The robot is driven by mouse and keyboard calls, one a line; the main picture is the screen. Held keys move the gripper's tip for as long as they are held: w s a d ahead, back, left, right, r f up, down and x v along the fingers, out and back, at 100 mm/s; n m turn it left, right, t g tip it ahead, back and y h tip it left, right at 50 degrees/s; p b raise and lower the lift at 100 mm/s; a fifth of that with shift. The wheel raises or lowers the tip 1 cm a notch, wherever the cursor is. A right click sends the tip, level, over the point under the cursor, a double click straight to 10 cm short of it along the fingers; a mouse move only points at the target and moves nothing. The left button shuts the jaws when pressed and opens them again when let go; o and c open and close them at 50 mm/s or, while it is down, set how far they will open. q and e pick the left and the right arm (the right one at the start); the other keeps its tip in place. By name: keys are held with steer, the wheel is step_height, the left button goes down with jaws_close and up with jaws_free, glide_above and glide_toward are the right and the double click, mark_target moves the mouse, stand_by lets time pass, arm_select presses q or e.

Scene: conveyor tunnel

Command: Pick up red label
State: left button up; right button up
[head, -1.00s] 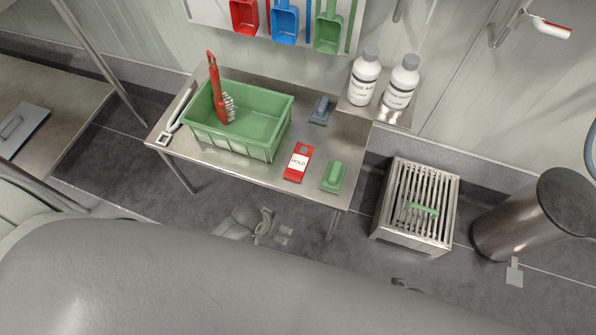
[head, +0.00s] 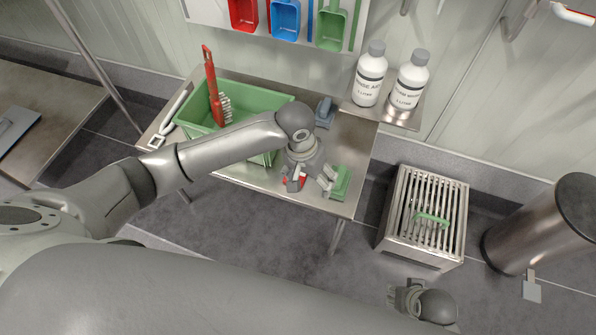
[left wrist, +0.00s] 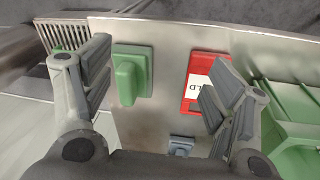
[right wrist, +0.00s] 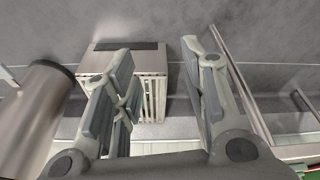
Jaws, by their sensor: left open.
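The red label (head: 292,183), a red tag with a white "HOLD" patch, lies flat on the steel table near its front edge. My left gripper mostly hides it in the head view. In the left wrist view the red label (left wrist: 200,64) lies by the right finger, which covers part of it. My left gripper (head: 311,185) is open and empty above the table, between the label and a green block (head: 341,182). The green block (left wrist: 131,78) shows nearer the left finger. My right gripper (right wrist: 160,75) is open and empty, away from the table.
A green bin (head: 190,117) with a red brush (head: 212,85) stands left of the label. A blue block (head: 324,112) lies behind. Two white bottles (head: 370,80) stand at the back right. A slatted steel box (head: 428,210) and a steel bin (head: 535,235) stand right.

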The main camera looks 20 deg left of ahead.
arm_select(q)
steer(key=shift+n+g+y, duration=0.4)
steer(key=shift+n+y, duration=0.5)
steer(key=w+a, duration=0.1)
steer(key=a, duration=0.1)
steer(key=w+a+f+b, duration=0.1)
steer(key=a, duration=0.1)
steer(key=w+a, duration=0.1)
steer(key=a, duration=0.1)
steer(key=shift+f+b, duration=0.25)
steer(key=shift+b, duration=0.1)
steer(key=shift+w+d+f+b, duration=0.1)
steer(key=shift+f+b, duration=0.2)
steer(key=shift+f, duration=0.8)
step_height(320, 180, down, 4)
steer(key=shift+r+b, duration=0.15)
steer(key=shift+b, duration=0.45)
steer(key=shift+f, duration=0.5)
arm_select(e)
steer(key=w+v, duration=0.2)
steer(key=v, duration=0.7)
steer(key=shift+r+t, duration=0.3)
arm_select(q)
steer(key=c, duration=0.9)
